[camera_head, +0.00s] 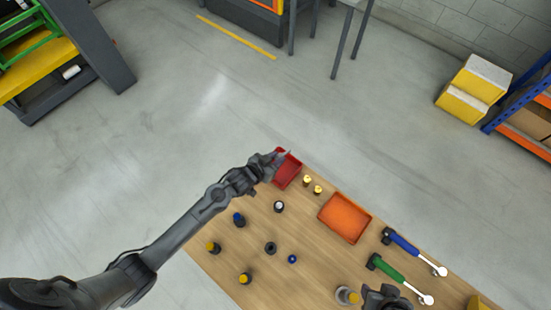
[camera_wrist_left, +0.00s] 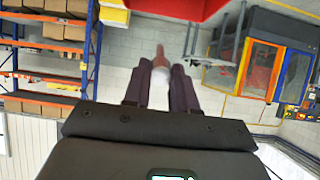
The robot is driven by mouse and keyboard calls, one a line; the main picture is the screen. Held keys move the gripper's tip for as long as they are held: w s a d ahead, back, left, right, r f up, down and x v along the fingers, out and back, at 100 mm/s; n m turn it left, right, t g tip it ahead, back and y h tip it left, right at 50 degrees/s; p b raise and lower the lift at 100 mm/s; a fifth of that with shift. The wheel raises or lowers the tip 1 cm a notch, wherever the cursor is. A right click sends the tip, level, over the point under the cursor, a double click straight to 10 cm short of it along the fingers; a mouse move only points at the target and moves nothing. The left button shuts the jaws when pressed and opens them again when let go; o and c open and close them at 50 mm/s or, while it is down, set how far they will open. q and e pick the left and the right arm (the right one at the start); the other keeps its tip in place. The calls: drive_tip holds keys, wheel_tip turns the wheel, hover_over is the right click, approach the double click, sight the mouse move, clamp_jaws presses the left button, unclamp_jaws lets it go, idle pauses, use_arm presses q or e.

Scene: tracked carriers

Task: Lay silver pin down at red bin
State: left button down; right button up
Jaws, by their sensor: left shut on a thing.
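The red bin (camera_head: 289,173) sits at the far left corner of the wooden table. My left gripper (camera_head: 280,157) is over the bin's far left part and hides some of it. In the left wrist view the left gripper (camera_wrist_left: 160,88) is shut on the silver pin (camera_wrist_left: 160,72), a slim piece that sticks out past the fingertips and looks reddish towards its tip. The red bin also shows in the left wrist view (camera_wrist_left: 165,9), along the top edge. My right gripper (camera_head: 386,297) is at the bottom edge of the head view; its fingers cannot be made out.
An orange tray (camera_head: 344,218) stands right of the red bin, with two small brass-coloured pieces (camera_head: 312,185) between them. Several small dark, blue and yellow-topped parts stand on the table (camera_head: 310,233). A blue-handled tool (camera_head: 403,243) and a green-handled tool (camera_head: 388,270) lie at right.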

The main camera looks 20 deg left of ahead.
use_arm(q)
drive_tip(key=shift+r, duration=0.1)
drive_tip(key=shift+f+b, duration=3)
drive_tip(key=shift+f, duration=1.55)
drive_tip(key=c, duration=0.8)
unclamp_jaws()
